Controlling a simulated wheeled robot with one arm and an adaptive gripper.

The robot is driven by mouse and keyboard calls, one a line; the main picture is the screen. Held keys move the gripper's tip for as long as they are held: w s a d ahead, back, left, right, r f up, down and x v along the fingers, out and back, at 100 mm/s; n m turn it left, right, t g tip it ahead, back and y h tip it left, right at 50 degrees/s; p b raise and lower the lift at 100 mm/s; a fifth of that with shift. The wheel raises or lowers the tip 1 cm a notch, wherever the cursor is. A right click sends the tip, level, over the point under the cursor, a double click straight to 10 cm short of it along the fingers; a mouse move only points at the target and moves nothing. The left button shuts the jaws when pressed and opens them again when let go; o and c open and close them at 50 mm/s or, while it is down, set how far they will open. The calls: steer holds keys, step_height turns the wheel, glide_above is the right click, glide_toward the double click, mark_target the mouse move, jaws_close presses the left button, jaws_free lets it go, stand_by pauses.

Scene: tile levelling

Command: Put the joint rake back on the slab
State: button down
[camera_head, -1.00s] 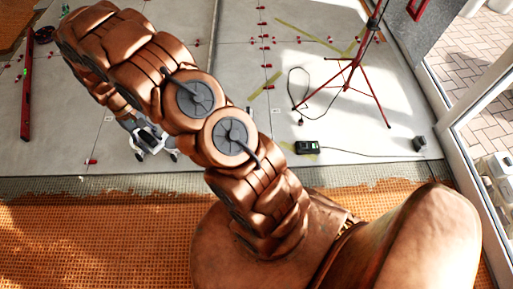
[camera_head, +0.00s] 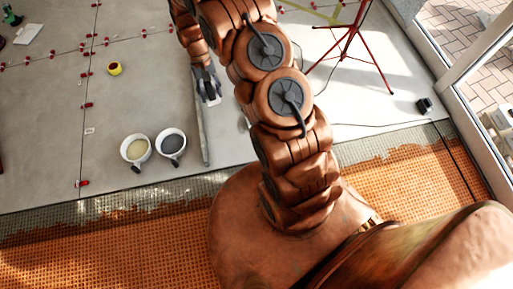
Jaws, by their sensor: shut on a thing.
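My gripper (camera_head: 209,97) is low over the grey slab floor (camera_head: 40,130), at the upper middle of the head view. Its jaws are small in the picture and partly hidden by their own fingers. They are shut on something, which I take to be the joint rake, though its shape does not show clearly. A long thin grey bar (camera_head: 202,140) runs from beside the jaws toward the near slab edge. I cannot tell whether the bar touches the gripper or lies apart on the slab.
Two white buckets, one with pale contents (camera_head: 135,149) and one with dark contents (camera_head: 171,143), stand left of the bar. A red tripod (camera_head: 350,40) stands right. Red clips line the joints. Orange matting (camera_head: 110,245) is nearest.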

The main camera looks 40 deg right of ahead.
steer(key=s+d+f+m+t+y+b, duration=0.15)
steer(key=s+d+f+m+b, duration=0.7)
steer(key=f, duration=0.95)
steer(key=s+d+f+m+t+b, duration=0.3)
steer(key=d+f+m+b, duration=0.25)
steer(key=f+b, duration=0.95)
steer(key=s+d+f+m+t+y+b, duration=0.15)
steer(key=s+d+f+m+b, duration=0.55)
steer(key=f, duration=1.4)
steer(key=n+b, duration=0.1)
steer(key=b, duration=0.5)
glide_above(253, 146)
steer(key=d, duration=0.1)
steer(key=shift+s+d+f, duration=0.15)
steer(key=shift+s+f, duration=0.1)
steer(key=shift+f, duration=0.6)
steer(key=shift+f+b, duration=1.2)
steer(key=shift+f, duration=0.5)
steer(key=shift+f, duration=0.1)
steer(key=c, duration=0.5)
jaws_free()
